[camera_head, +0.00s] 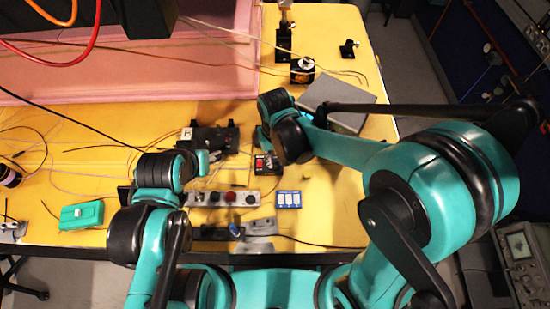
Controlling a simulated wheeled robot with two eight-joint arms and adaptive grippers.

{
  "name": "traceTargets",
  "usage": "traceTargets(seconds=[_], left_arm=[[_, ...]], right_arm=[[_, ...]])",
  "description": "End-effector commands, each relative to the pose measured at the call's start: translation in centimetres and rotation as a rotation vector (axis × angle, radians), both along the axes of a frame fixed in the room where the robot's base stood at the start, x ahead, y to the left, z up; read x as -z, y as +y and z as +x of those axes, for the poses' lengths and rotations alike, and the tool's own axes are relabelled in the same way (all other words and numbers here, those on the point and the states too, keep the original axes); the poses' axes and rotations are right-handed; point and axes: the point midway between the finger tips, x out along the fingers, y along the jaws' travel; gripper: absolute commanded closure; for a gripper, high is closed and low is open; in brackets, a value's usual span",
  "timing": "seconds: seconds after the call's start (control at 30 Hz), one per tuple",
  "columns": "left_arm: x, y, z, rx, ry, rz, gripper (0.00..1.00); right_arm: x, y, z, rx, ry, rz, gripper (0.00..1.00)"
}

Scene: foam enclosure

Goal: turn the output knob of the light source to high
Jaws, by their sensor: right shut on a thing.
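A flat grey box (358,101), which looks like the light source, stands at the back right of the yellow table. My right wrist lies over its left front part. My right gripper (312,117) is mostly hidden behind the wrist, near the box's front. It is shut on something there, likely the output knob. The knob itself, its setting and any markings are hidden. A small blue patch shows beside the wrist. My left gripper (203,161) is barely visible beside my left wrist, away from the grey box. I cannot tell whether it is open.
A small black box with a red switch (266,163) sits below my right wrist. A grey control strip (225,199), a blue-and-white block (288,199) and a teal case (82,215) lie nearer. Black optical mounts stand behind. Loose cables cross the left. The table's right front is mostly clear.

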Motion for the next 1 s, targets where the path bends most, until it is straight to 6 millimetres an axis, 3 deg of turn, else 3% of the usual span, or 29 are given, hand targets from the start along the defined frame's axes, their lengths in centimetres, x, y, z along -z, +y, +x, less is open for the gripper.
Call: traceTargets(seconds=[0.73, 0.77, 0.8, 1.0], left_arm=[[0.11, 0.0, 0.0, 0.0, 0.0, 0.0, 0.56], [0.11, 0.0, 0.0, 0.0, 0.0, 0.0, 0.56], [0.11, 0.0, 0.0, 0.0, 0.0, 0.0, 0.56], [0.11, 0.0, 0.0, 0.0, 0.0, 0.0, 0.56]], right_arm=[[-0.01, -0.02, 0.02, 0.086, 0.0, 0.0, 1.0], [-0.01, -0.02, 0.02, 0.086, 0.0, 0.0, 0.74], [-0.01, -0.02, 0.02, 0.085, 0.0, 0.0, 0.63], [-0.01, -0.02, 0.02, 0.085, 0.0, 0.0, 0.61]])
